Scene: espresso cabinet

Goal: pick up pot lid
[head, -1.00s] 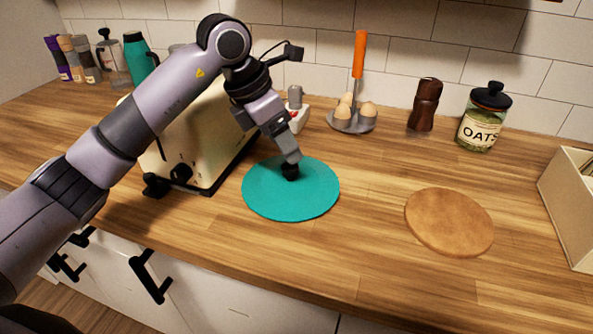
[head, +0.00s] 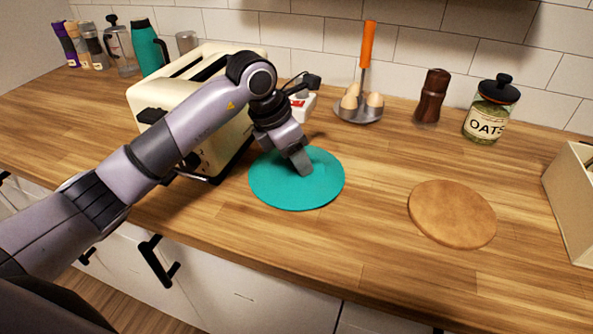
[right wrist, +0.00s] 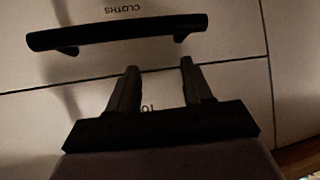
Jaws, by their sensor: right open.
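The pot lid (head: 270,185) is a flat teal disc lying on the wooden counter in the middle of the head view. My left gripper (head: 305,170) points down over the middle of the lid. It covers the lid's black knob, and I cannot tell whether its fingers are open or shut on the knob. My right gripper (right wrist: 158,65) shows in the right wrist view, open and empty, in front of pale cabinet fronts.
A cream toaster (head: 225,140) stands close left of the lid. A round wooden board (head: 452,214) lies to the right. An egg holder (head: 358,116), a brown mill (head: 431,97) and an oats jar (head: 490,110) stand behind. A black handle (right wrist: 115,32) is near my right gripper.

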